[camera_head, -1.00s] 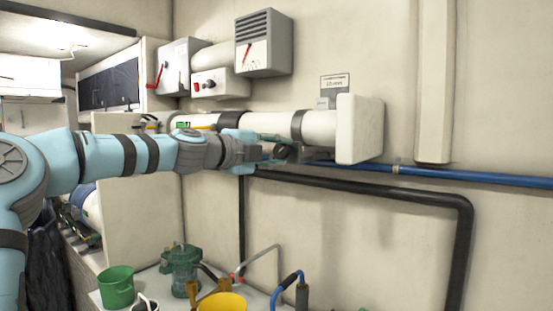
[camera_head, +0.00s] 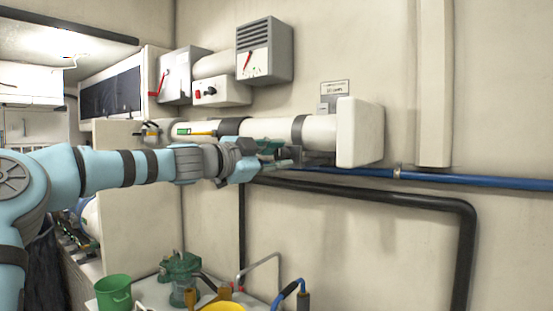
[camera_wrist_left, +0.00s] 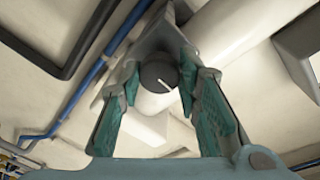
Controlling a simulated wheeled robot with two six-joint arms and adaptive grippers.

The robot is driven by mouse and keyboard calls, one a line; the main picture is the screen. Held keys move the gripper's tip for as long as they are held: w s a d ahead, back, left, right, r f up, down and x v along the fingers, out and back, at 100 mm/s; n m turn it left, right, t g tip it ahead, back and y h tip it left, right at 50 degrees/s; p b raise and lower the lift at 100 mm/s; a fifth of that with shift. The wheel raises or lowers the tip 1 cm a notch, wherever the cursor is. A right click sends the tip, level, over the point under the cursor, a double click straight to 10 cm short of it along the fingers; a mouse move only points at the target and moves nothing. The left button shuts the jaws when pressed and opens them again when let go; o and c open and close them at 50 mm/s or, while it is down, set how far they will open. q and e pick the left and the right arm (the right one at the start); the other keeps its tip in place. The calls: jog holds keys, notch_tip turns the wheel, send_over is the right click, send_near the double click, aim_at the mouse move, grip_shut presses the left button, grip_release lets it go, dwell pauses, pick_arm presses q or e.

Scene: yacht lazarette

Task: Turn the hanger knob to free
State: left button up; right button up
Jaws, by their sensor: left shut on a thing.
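The hanger knob (camera_wrist_left: 158,77) is a dark round knob with a white pointer line. In the left wrist view it sits between the two green-padded fingers of my left gripper (camera_wrist_left: 160,84), and its pointer slants to the lower right. A grey bracket is around the knob. In the head view my left gripper (camera_head: 279,155) is at the underside of the white horizontal cylinder (camera_head: 275,127), shut on the knob. There the fingers and wrist hide the knob. Any lettering around the knob is not readable. My right gripper is not in view.
A blue pipe (camera_head: 460,181) and a black pipe (camera_head: 390,199) run along the wall close below the gripper. A white end block (camera_head: 360,132) stands to its right. A green bucket (camera_head: 113,292) and a yellow bucket (camera_head: 223,307) are below.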

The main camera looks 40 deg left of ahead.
pick_arm(q)
jog(key=shift+n, duration=0.3)
jog(key=o, duration=1.1)
